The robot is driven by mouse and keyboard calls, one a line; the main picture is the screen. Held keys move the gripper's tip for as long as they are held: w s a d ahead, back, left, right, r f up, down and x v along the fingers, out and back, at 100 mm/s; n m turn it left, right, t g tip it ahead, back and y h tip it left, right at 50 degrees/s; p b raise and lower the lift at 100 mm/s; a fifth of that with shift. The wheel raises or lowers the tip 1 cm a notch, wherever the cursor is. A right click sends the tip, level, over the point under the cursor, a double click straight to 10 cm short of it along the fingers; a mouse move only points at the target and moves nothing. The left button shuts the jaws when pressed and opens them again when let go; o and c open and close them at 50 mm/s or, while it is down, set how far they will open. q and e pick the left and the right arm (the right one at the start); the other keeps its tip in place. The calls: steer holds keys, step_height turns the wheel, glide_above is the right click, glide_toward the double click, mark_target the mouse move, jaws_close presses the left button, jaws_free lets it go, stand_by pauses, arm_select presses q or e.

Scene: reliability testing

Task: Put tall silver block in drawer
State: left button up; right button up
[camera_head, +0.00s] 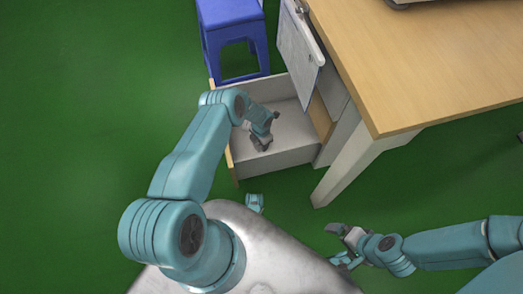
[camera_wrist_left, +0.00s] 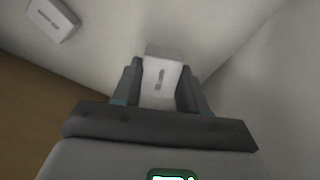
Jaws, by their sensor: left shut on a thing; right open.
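The drawer (camera_head: 293,157) is pulled out from under the desk, with a pale grey inside. My left gripper (camera_head: 262,143) reaches down into it. In the left wrist view, my left gripper (camera_wrist_left: 160,92) is shut on a pale silver block (camera_wrist_left: 163,72) with a small dark mark, held between both fingers. The block is hard to make out in the head view. Whether its lower end touches the drawer floor, I cannot tell. My right gripper (camera_head: 340,246) is open and empty, outside the drawer, low over the green floor at the lower right.
A second pale box with printing (camera_wrist_left: 52,18) lies at the upper left of the left wrist view. A wooden desk (camera_head: 430,60) stands at the right, with a hanging clipboard (camera_head: 299,55) at its side. A blue stool (camera_head: 232,35) stands behind the drawer. Green floor at left is clear.

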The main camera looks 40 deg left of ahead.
arm_select(q)
steer(key=shift+f+b, duration=1.75)
steer(key=shift+f, duration=0.4)
steer(key=o, duration=1.1)
steer(key=shift+r, duration=0.15)
step_height(320, 180, up, 12)
steer(key=p, duration=1.1)
steer(key=shift+p, duration=0.3)
steer(key=shift+r, duration=0.1)
